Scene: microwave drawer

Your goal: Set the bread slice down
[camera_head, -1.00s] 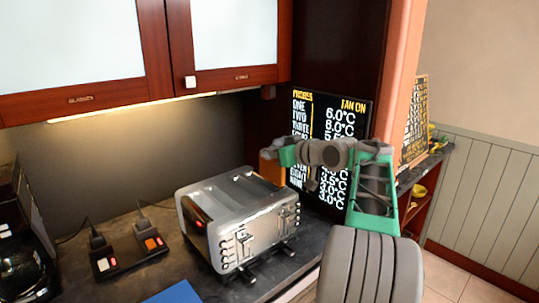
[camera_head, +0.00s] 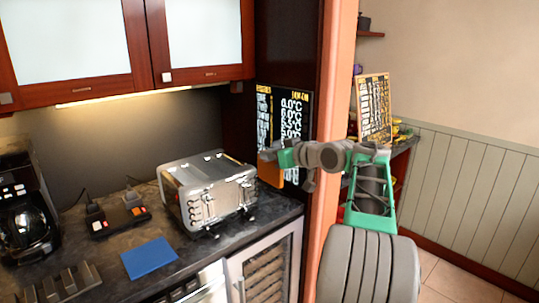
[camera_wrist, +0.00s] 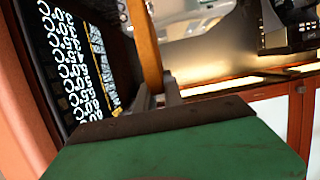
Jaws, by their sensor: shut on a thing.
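The bread slice (camera_head: 269,172) shows as an orange-brown edge below my gripper (camera_head: 268,154) in the camera_head view. In the camera_wrist view the bread slice (camera_wrist: 145,45) is a thin tan slab seen edge-on. There, my gripper (camera_wrist: 155,92) has its grey fingers shut on the slice. The slice is held in the air to the right of the silver toaster (camera_head: 208,190), in front of the black menu board. Most of its face is hidden by the view angle.
A blue mat (camera_head: 150,258) lies bare on the dark counter (camera_head: 100,262). A coffee maker (camera_head: 27,215) stands at the left, and a switch box (camera_head: 121,220) sits beside the toaster. The menu board (camera_head: 284,125) and an orange-pink post (camera_head: 335,100) are close to my arm.

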